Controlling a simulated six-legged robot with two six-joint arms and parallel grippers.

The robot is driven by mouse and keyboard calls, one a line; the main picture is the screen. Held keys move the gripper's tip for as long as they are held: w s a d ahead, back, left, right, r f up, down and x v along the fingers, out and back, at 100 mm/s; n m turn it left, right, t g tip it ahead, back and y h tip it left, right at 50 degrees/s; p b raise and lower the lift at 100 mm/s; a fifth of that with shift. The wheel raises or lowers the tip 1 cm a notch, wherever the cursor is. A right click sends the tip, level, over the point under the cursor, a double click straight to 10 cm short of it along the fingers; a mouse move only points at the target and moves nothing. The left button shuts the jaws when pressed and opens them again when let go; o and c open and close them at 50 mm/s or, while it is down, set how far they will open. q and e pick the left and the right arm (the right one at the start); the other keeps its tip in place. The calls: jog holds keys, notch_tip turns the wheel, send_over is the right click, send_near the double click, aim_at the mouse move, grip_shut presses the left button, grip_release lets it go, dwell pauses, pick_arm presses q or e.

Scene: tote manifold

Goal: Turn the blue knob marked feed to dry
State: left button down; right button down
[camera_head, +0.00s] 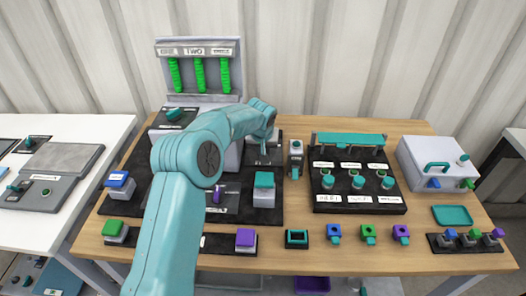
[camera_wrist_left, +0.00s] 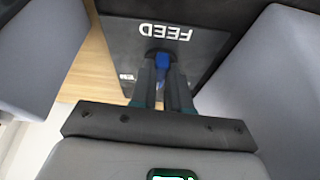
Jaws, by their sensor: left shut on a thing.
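The blue knob (camera_wrist_left: 163,58) sits on a dark panel (camera_wrist_left: 190,25) below the white word FEED, which reads upside down in the left wrist view. My left gripper (camera_wrist_left: 164,75) is shut on the knob, with one finger on each side of it. A smaller white label (camera_wrist_left: 126,77) at the panel's edge is too small to read surely. In the head view my left gripper (camera_head: 263,158) points down at the back middle of the table, and the knob is hidden there. My right gripper is in neither view.
Grey blocks stand on both sides of the panel in the left wrist view. On the wooden table (camera_head: 330,262), a rack with green tubes (camera_head: 199,75) stands behind my arm. A black board with teal-topped parts (camera_head: 357,190) and a white box (camera_head: 437,165) are to the right.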

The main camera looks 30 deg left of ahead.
pick_arm(q)
jog(key=shift+w+d+f+n+y+b, duration=0.15)
jog(key=shift+f+n+y+b, duration=0.2)
jog(key=shift+n+b, duration=0.4)
jog(key=shift+d+r+n+g+y+b, duration=0.1)
jog(key=shift+r+n+g+y+b, duration=0.1)
jog(key=shift+n, duration=0.45)
jog(key=shift+r+n+g+y+b, duration=0.1)
jog(key=shift+n+g, duration=0.1)
jog(key=shift+n, duration=0.4)
jog(key=shift+w+n+y, duration=0.1)
jog(key=shift+n+y, duration=0.15)
jog(key=shift+n, duration=0.55)
jog(key=shift+d+r+n+g+p, duration=0.1)
jog(key=shift+n+g+p, duration=0.5)
jog(key=shift+n, duration=0.6)
jog(key=c, duration=1.1)
grip_release()
jog(key=shift+w, duration=0.1)
